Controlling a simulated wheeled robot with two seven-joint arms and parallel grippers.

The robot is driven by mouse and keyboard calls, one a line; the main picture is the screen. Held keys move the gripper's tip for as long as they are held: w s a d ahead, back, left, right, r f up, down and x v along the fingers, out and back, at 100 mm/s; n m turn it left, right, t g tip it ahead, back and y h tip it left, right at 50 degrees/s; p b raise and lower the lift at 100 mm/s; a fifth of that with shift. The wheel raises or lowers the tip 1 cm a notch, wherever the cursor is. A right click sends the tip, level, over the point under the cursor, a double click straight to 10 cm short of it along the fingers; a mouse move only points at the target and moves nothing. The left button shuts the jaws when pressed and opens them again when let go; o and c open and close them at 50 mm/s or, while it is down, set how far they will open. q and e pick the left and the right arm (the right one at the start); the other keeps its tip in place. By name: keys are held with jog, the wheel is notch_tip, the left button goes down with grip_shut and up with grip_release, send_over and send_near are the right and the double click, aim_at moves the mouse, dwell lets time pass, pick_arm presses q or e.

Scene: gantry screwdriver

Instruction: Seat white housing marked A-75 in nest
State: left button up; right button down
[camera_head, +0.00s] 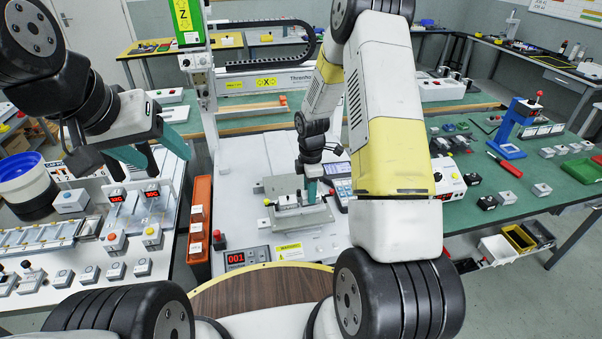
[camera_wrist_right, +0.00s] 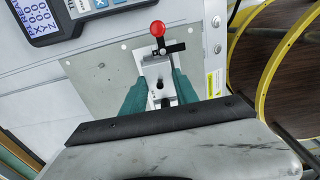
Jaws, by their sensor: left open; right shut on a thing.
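My right gripper (camera_head: 312,192) reaches down over the grey metal plate of the gantry station and is shut on a white housing (camera_wrist_right: 154,72). In the right wrist view, the teal fingers (camera_wrist_right: 160,92) stand on both sides of it. The nest's base plate (camera_wrist_right: 98,72) lies beneath, with a red-knobbed clamp (camera_wrist_right: 157,30) at the housing's far end. The fingers hide much of the housing and nest, so I cannot tell whether it is fully down. No A-75 mark is legible. My left gripper (camera_head: 155,150) is open and empty above the left bench.
A keypad pendant (camera_head: 338,188) lies close beside the nest. A counter box (camera_head: 246,257) stands in front, and an orange bin rack (camera_head: 200,222) to the left. The gantry column (camera_head: 201,95) rises behind.

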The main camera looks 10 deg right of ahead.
jog(key=shift+f, duration=0.5)
jog(key=c, duration=0.9)
grip_release()
jog(key=shift+o, duration=0.2)
jog(key=shift+r, duration=3.9)
jog(key=shift+r, duration=0.1)
jog(key=s+r+m+t, duration=0.2)
jog(key=s+r+m, duration=0.3)
jog(key=r, duration=0.5)
jog(key=s+r+m+t, duration=0.1)
jog(key=s+r+m, duration=0.35)
jog(key=r, duration=0.55)
jog(key=s+a+r+m+t+y, duration=0.1)
jog(key=s+r+m, duration=0.3)
jog(key=s, duration=0.3)
jog(key=s+a+r+m+t+y, duration=0.1)
jog(key=s+r+m+t, duration=0.1)
jog(key=s+r+m, duration=0.2)
jog(key=s, duration=0.3)
jog(key=shift+s, duration=0.4)
